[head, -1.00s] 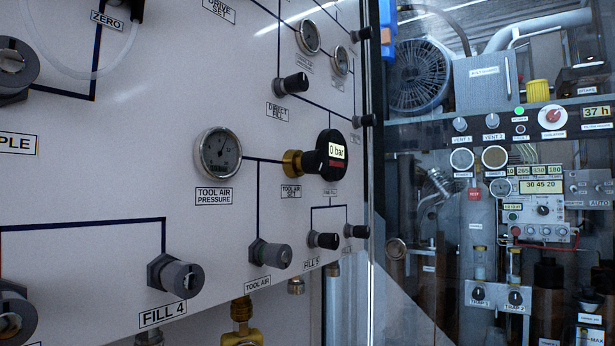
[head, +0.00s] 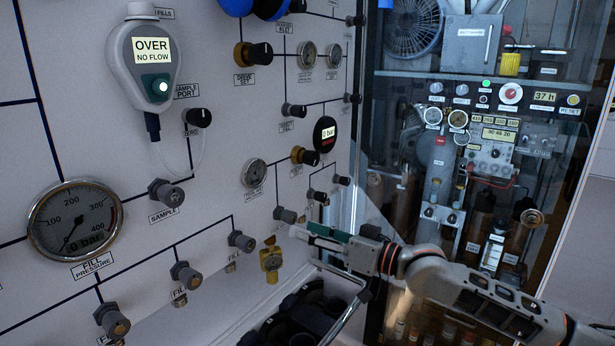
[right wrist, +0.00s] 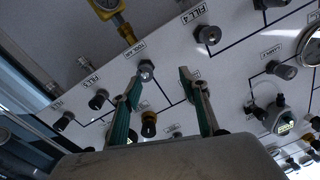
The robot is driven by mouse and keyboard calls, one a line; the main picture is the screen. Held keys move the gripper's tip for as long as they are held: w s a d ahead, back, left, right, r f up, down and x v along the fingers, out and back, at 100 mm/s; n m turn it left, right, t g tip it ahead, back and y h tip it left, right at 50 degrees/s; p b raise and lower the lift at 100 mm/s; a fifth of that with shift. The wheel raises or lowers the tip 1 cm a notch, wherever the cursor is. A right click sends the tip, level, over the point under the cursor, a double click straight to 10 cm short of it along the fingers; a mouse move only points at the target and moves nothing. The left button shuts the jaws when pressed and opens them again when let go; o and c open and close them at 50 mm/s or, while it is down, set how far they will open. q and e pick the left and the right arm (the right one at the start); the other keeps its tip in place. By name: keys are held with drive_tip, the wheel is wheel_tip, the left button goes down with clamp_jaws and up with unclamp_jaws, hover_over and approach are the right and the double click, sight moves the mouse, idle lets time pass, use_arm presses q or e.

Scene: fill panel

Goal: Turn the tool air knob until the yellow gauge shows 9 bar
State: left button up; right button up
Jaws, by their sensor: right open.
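The tool air set knob (head: 303,155), black with a brass collar, sits on the white panel, just below left of the dark round gauge with a yellow display (head: 325,134), which reads 0 bar. The knob also shows in the right wrist view (right wrist: 148,125), between the fingers. A dial gauge, tool air pressure (head: 255,173), is to its left. The grey tool air knob (head: 285,215) is lower down; it is near the fingertips in the right wrist view (right wrist: 146,70). My right gripper (head: 300,231) is open and empty, below the knobs, its teal-lined fingers toward the panel. My left gripper is out of view.
Several fill knobs and a large fill pressure gauge (head: 75,220) are to the left. A glazed cabinet (head: 375,120) with instruments stands to the right. Dark items lie below.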

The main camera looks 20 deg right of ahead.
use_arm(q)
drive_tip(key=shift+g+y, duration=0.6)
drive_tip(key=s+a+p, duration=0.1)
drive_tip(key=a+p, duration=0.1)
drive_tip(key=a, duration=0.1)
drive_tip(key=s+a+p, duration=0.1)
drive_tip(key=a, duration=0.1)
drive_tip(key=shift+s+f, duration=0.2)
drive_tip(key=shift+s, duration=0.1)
use_arm(e)
drive_tip(key=m+t+h, duration=0.1)
drive_tip(key=h, duration=0.1)
approach(316, 159)
drive_tip(key=x, duration=0.3)
use_arm(q)
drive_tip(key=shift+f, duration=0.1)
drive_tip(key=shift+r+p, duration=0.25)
drive_tip(key=shift+p, duration=0.1)
use_arm(e)
drive_tip(key=x, duration=0.7)
drive_tip(key=shift+w+a, duration=0.2)
drive_tip(key=c, duration=1.1)
